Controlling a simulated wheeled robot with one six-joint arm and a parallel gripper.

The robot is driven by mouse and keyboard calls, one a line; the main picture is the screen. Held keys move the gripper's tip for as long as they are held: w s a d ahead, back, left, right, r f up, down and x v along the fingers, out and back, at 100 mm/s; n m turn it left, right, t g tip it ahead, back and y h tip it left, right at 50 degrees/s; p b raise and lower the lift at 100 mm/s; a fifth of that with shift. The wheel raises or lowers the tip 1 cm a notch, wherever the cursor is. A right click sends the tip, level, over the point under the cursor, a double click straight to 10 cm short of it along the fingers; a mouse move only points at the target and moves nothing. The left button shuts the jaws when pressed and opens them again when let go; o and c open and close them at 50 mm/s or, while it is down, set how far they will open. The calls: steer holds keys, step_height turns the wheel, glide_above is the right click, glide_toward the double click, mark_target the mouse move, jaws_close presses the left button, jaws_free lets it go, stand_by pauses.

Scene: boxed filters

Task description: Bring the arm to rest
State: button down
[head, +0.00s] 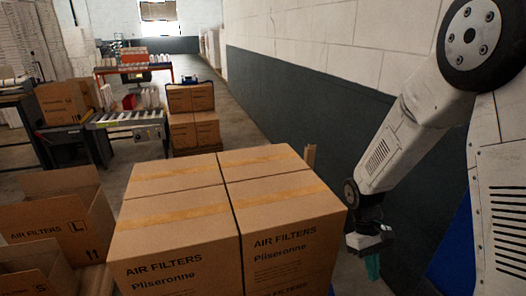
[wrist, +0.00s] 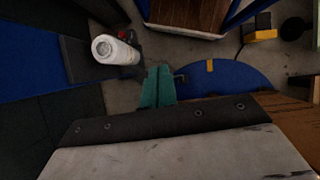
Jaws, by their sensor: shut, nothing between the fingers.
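My arm comes in from the right in the head view and hangs downward beside the boxes. My gripper (head: 373,267) is at its low end, just right of the stacked boxes and apart from them as far as I can see. In the wrist view the green fingers of my gripper (wrist: 158,88) lie together, shut with nothing between them. The closed air filter boxes (head: 175,230) stand in a block in front of me, taped on top. Their lower part is out of the frame.
Open boxes (head: 62,220) stand at the left. A roller conveyor (head: 125,119) and a further box stack (head: 193,130) are farther back. A wall (head: 300,110) runs along the right. A white bottle-like object (wrist: 115,50) is near the fingers in the wrist view.

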steer(key=s+r+m+t+y, duration=0.1)
steer(key=s+r+m+t, duration=0.1)
steer(key=s+r, duration=0.7)
steer(key=s+a+r+m+t, duration=0.1)
steer(key=s+r+t, duration=0.3)
steer(key=s+r, duration=0.6)
steer(key=shift+a+r+m+t+y, duration=0.35)
steer(key=shift+r+m, duration=0.35)
steer(key=shift+r, duration=2.7)
